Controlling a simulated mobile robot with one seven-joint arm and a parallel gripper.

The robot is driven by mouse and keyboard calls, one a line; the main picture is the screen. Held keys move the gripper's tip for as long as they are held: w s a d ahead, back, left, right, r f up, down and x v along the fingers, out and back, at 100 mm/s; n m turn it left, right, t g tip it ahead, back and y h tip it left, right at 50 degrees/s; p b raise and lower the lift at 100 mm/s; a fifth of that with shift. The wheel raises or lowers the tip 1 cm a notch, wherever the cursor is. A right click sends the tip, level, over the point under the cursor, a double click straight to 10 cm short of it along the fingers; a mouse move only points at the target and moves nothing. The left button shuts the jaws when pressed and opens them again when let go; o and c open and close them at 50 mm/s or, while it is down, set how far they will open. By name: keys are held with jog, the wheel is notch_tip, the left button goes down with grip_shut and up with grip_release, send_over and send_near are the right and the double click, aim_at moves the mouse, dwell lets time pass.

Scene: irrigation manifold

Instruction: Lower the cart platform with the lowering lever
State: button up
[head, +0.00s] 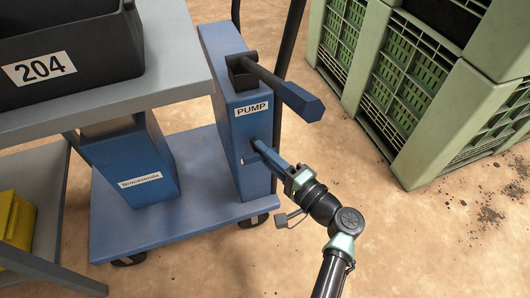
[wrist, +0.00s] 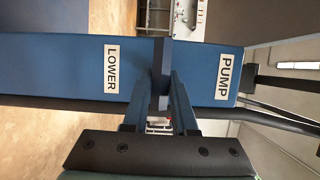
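The cart's blue pump column (head: 239,130) stands on its base, with a PUMP label near the top. The lowering lever (wrist: 162,66) is a narrow blue bar beside the LOWER label (wrist: 112,69) in the wrist view. In the head view, my gripper (head: 285,169) reaches the column's front from the lower right. In the wrist view, my gripper's fingers (wrist: 160,100) lie on both sides of the lever's near end and appear closed against it. The cart platform (head: 150,88) is a raised grey top on the left.
A dark pump handle (head: 297,98) with a blue grip sticks out above my gripper. A black bin marked 204 (head: 128,40) sits on the platform. Green crates (head: 425,105) stand at the right. A yellow bin (head: 15,222) is at the lower left. Floor is free around my arm.

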jog(key=o, duration=0.4)
jog(key=shift+o, duration=0.2)
jog(key=p+v, duration=0.4)
jog(key=v, duration=0.9)
jog(key=shift+f, duration=0.1)
